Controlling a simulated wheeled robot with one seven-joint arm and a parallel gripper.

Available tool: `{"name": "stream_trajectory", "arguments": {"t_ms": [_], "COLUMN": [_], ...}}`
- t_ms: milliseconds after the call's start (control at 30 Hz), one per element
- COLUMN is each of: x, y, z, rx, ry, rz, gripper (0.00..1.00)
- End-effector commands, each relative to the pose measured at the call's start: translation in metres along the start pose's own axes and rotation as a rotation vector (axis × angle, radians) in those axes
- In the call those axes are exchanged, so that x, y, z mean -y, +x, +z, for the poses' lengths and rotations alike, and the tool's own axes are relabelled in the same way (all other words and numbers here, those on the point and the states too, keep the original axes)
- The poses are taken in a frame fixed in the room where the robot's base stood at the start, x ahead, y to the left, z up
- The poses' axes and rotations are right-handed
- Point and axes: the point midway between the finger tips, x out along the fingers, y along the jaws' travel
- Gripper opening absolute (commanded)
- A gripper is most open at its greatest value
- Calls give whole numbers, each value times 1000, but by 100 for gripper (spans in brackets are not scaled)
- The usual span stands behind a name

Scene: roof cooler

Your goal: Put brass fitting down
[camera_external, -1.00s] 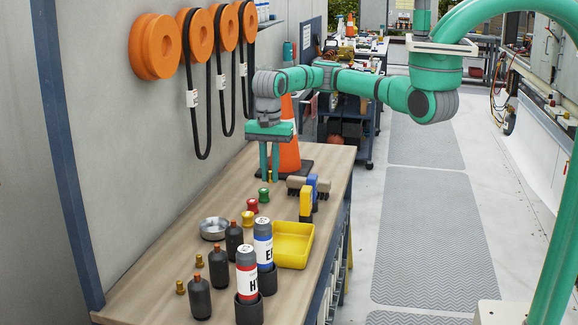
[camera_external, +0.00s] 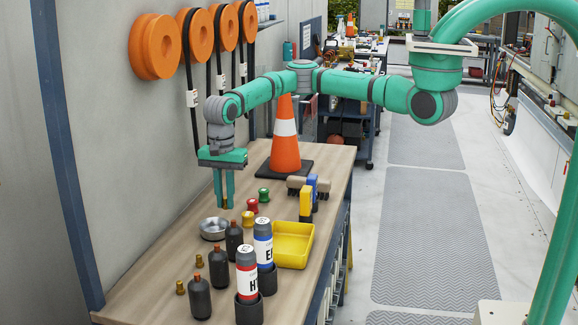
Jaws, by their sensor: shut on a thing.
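My gripper (camera_external: 224,203) hangs pointing down over the wooden workbench (camera_external: 165,243), just behind the round metal dish (camera_external: 213,228). It is shut on a small brass fitting (camera_external: 225,204), which shows only as a brownish bit between the fingertips. Whether the fitting touches the bench or hangs just above it, I cannot tell. Two more brass fittings stand at the near left of the bench, one (camera_external: 199,261) behind the other (camera_external: 180,287).
Dark bottles with orange tops (camera_external: 219,267) and two labelled canisters (camera_external: 263,241) stand in front of the dish. Red (camera_external: 252,205), green (camera_external: 264,195) and gold knobs (camera_external: 248,218) are to the right. A yellow tray (camera_external: 309,246) and traffic cone (camera_external: 285,150) stand farther right and back.

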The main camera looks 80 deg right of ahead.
Motion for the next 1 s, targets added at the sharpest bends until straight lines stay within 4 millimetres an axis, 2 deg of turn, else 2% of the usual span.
{"name": "stream_trajectory", "arguments": {"t_ms": [100,233,467,700,1000], "x": [14,24,32,32,32], "y": [18,30,41,69,71], "z": [6,8,11,11,10], "rx": [2,1,0,2,1], "ry": [1,0,1,0,0], "rz": [1,0,0,0,-1], "gripper": [0,0,0,0,0]}}
